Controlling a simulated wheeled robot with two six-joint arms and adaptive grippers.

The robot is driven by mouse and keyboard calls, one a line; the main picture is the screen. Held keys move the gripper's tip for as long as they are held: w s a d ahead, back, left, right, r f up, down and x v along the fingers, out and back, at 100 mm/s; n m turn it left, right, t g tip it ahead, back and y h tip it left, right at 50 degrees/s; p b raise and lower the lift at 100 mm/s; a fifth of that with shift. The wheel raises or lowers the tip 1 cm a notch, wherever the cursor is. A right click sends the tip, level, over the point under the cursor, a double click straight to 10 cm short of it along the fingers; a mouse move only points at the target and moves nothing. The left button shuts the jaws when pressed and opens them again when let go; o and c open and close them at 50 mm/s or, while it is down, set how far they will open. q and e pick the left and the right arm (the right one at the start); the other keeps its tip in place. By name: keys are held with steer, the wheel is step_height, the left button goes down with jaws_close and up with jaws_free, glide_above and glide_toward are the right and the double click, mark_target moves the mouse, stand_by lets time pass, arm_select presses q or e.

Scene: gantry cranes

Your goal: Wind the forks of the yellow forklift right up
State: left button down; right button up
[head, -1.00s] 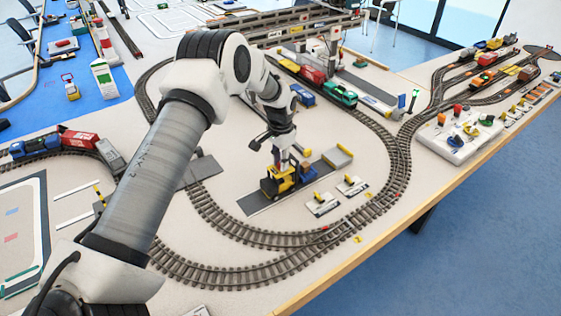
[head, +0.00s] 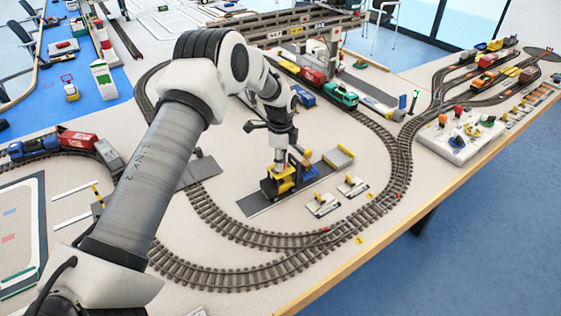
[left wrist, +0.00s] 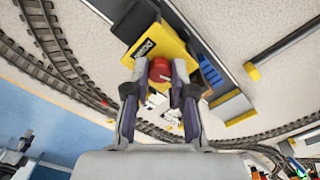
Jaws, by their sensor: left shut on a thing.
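The yellow forklift (head: 279,186) stands on a dark grey strip in the middle of the table in the head view, right under my left gripper (head: 282,164). In the left wrist view its yellow body (left wrist: 150,48) lies ahead of the fingers. A round red knob (left wrist: 160,69) sits on it, and my left gripper (left wrist: 158,92) is shut on this knob, one finger on each side. A blue load (head: 308,172) shows at the forklift's front; the forks themselves are too small or hidden to make out. My right gripper is not in view.
A curved track (head: 262,240) loops around the forklift's strip (head: 255,205). Two small white plates with yellow parts (head: 322,204) lie just right of it. A grey and yellow platform (head: 338,158) stands at the strip's far end.

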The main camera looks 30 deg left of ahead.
arm_select(q)
steer(key=shift+s+f+m, duration=0.1)
steer(key=shift+f+m, duration=0.05)
steer(key=shift+m, duration=0.85)
steer(key=shift+s+f+m, duration=0.1)
steer(key=shift+m, duration=0.9)
steer(key=shift+d, duration=0.1)
steer(key=c, duration=1)
jaws_free()
steer(key=shift+w, duration=0.1)
steer(key=shift+o, duration=0.2)
steer(key=shift+w, duration=0.15)
step_height(320, 180, up, 12)
